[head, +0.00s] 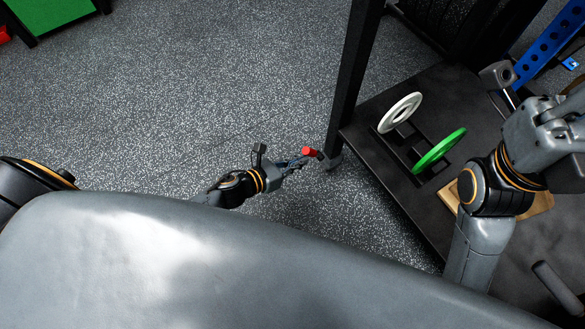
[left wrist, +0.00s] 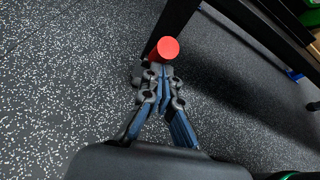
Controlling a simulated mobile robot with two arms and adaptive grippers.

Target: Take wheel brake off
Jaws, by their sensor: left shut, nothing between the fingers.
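A red cylindrical piece (head: 309,152), likely the wheel brake, sits low by the foot of a black upright post. In the left wrist view the red piece (left wrist: 168,48) shows its round end just beyond my fingertips. My left gripper (head: 299,161) is shut and empty, with its tips right at the red piece; I cannot tell whether they touch. The fingers also show closed together in the left wrist view (left wrist: 160,72). A wheel itself is not clearly visible. My right gripper (head: 560,130) is at the right edge, its fingers not clear enough to judge.
The black post (head: 352,75) rises beside a dark rack shelf (head: 370,115) holding a white plate (head: 400,112) and a green plate (head: 438,149). A wooden board (head: 540,204) lies under my right arm. Speckled floor (head: 180,90) is open to the left.

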